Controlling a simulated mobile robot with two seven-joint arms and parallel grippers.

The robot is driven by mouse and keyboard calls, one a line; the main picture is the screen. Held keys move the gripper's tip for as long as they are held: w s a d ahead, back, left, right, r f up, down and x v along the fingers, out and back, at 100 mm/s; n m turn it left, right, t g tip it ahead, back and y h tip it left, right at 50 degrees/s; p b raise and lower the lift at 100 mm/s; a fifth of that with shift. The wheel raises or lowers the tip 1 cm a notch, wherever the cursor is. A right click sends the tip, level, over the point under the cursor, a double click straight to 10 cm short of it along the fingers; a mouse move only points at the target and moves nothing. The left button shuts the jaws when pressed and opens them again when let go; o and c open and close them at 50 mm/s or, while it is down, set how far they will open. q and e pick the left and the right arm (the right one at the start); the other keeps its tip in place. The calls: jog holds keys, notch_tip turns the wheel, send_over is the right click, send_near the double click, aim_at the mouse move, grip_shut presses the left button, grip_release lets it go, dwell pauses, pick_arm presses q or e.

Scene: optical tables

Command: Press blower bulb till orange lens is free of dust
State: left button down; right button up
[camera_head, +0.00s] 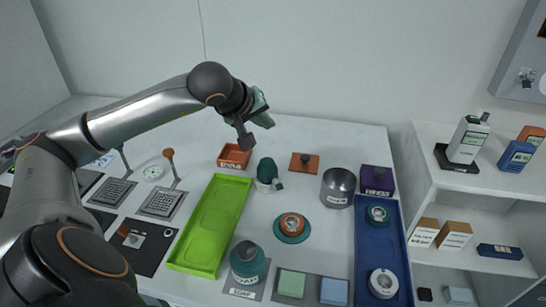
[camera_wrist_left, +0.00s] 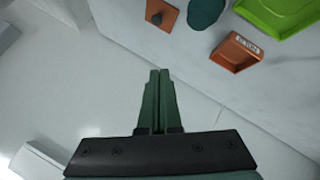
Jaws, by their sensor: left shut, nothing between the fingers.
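A dark teal bulb (camera_head: 267,170), which looks like the blower bulb, stands right of the small orange bin; part of it shows at the top of the left wrist view (camera_wrist_left: 205,10). A round orange piece on a teal disc (camera_head: 291,225), likely the orange lens, sits on the table right of the green tray. Dust on it is too small to tell. My left gripper (camera_head: 263,112) is raised near the back of the table, beyond the bulb and apart from it. Its green fingers (camera_wrist_left: 158,100) are shut and empty in the left wrist view. My right gripper is out of view.
The orange bin (camera_head: 234,156), green tray (camera_head: 187,258), orange plate with a dark knob (camera_head: 304,165), metal pot (camera_head: 338,187) and purple box (camera_head: 377,181) surround the bulb. A blue tray (camera_head: 369,267) lies right. White table shows bare between several items. Shelves stand at far right.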

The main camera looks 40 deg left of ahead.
pick_arm(q)
jog(key=shift+a+r, duration=0.2)
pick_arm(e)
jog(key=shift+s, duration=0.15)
pick_arm(q)
jog(key=shift+f, duration=0.1)
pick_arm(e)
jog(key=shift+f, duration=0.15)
pick_arm(q)
jog(key=b, duration=0.4)
send_over(266, 165)
notch_tip(266, 165, down, 4)
jog(key=shift+a+f, duration=0.1)
notch_tip(266, 165, down, 3)
jog(key=shift+f+b, duration=0.1)
jog(key=shift+b, duration=1.05)
jog(key=shift+f+b, duration=0.5)
jog(key=shift+b, duration=0.05)
jog(key=shift+f, duration=0.15)
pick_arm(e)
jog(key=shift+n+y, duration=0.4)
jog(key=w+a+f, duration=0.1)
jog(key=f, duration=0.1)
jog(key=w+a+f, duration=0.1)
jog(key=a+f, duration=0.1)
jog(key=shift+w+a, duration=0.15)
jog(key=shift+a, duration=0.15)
